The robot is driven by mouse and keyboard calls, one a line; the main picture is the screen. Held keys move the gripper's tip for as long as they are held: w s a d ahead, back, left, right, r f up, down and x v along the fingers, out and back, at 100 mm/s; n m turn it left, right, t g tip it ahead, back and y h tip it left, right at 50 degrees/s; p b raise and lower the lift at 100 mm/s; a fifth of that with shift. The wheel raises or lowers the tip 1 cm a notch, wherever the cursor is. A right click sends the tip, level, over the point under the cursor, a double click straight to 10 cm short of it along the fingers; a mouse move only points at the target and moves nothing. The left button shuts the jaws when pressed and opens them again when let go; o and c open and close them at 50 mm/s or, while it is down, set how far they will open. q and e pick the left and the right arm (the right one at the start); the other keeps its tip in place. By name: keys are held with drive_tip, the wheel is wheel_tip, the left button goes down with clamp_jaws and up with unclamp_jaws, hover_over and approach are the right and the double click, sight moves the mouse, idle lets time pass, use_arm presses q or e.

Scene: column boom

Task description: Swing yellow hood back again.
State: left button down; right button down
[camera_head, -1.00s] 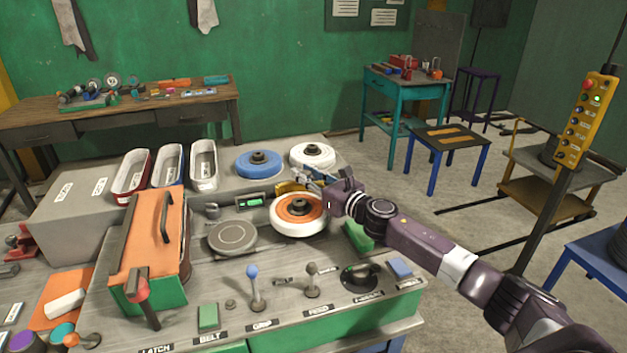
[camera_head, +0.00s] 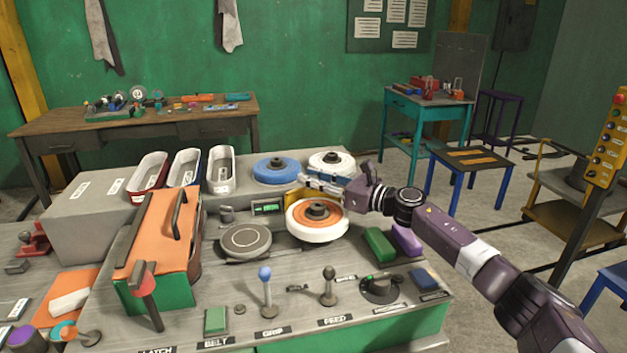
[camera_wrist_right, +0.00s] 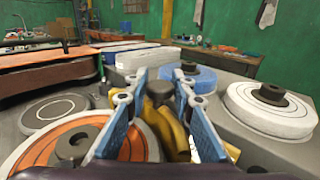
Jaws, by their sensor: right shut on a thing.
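The yellow hood (camera_head: 296,199) stands between the wheels, just behind and left of the orange-and-white wheel (camera_head: 317,218). My right gripper (camera_head: 318,184) reaches in from the right above that wheel and partly covers the hood. In the right wrist view, the blue fingers of my right gripper (camera_wrist_right: 158,88) are closed around a dark knob at the yellow hood (camera_wrist_right: 176,132). The orange-and-white wheel (camera_wrist_right: 45,150) lies at lower left there. Much of the hood is hidden behind the fingers. My left gripper is not in view.
A blue wheel (camera_head: 275,170) and a white wheel (camera_head: 332,163) stand behind the hood. A grey disc (camera_head: 245,240) lies to its left, near an orange box cover (camera_head: 158,235). Levers, including a blue-knobbed one (camera_head: 266,285), rise at the front edge.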

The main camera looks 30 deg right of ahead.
drive_tip(key=c, duration=1.7)
unclamp_jaws()
drive_tip(key=shift+o, duration=0.2)
drive_tip(key=shift+s+d, duration=0.15)
drive_tip(key=shift+s, duration=0.05)
drive_tip(key=v, duration=1.1)
drive_tip(key=shift+s, duration=0.25)
